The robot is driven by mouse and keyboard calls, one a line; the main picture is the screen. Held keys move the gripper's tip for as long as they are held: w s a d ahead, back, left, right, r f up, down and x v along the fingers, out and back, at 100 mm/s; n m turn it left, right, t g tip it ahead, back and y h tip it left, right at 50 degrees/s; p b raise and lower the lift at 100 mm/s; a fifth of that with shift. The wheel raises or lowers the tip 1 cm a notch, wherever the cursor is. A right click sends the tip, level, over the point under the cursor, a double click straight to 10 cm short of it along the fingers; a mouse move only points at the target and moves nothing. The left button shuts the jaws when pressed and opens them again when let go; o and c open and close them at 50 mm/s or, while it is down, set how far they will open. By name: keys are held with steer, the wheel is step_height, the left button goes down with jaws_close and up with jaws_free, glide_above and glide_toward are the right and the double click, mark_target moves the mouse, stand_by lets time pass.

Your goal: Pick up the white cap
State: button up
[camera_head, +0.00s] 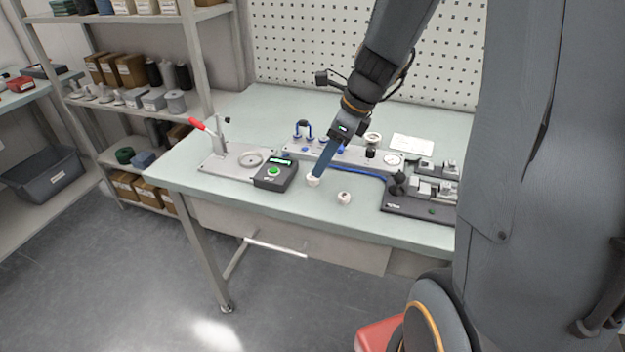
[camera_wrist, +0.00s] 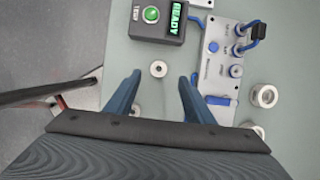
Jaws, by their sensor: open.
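A small white round piece with a dark centre, which looks like the white cap (camera_head: 313,181), sits on the pale green bench near its front edge. In the wrist view the white cap (camera_wrist: 158,69) lies between the fingertips, slightly toward the left one. My gripper (camera_head: 321,171) points down over it from the upper right, and its blue fingers partly cover it in the head view. The gripper (camera_wrist: 161,75) is open and holds nothing. I cannot tell whether a finger touches the cap. A second white round piece (camera_head: 344,198) lies to the right, nearer the bench edge.
A dark box with a green button (camera_head: 273,173) stands left of the cap. Behind is a grey plate with blue parts (camera_head: 341,154). A black fixture (camera_head: 421,200) stands to the right, and a plate with a red-handled clamp (camera_head: 221,160) at left. The bench front is mostly clear.

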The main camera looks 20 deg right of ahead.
mark_target(313, 178)
steer(key=x, duration=0.5)
steer(key=shift+a, duration=0.2)
steer(key=c, duration=0.9)
steer(key=shift+o, duration=0.2)
